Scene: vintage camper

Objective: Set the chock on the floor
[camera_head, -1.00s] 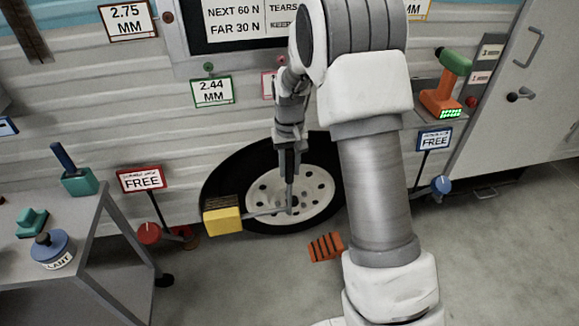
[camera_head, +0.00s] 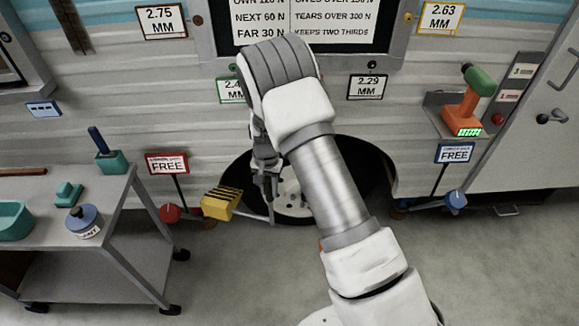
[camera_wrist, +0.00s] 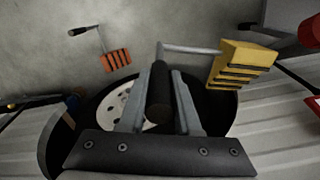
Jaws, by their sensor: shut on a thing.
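My gripper (camera_head: 268,188) is shut on the black handle (camera_wrist: 159,95) of the yellow chock (camera_head: 221,203), in front of the wheel (camera_head: 290,196). A thin rod runs from the handle to the chock's block, which has dark ridges and hangs to the left of the gripper in the head view. In the wrist view the yellow chock (camera_wrist: 240,66) is at the upper right, beyond the fingers (camera_wrist: 159,80). The chock appears to be off the floor. An orange chock (camera_wrist: 116,60) with its own handle lies on the floor (camera_wrist: 200,18); my arm hides most of it in the head view.
A grey cart (camera_head: 113,218) with several small items stands at the left. A red knob (camera_head: 170,213) and a blue knob (camera_head: 456,201) flank the wheel near the floor. The camper wall (camera_head: 110,75) is close behind. Bare floor lies in front.

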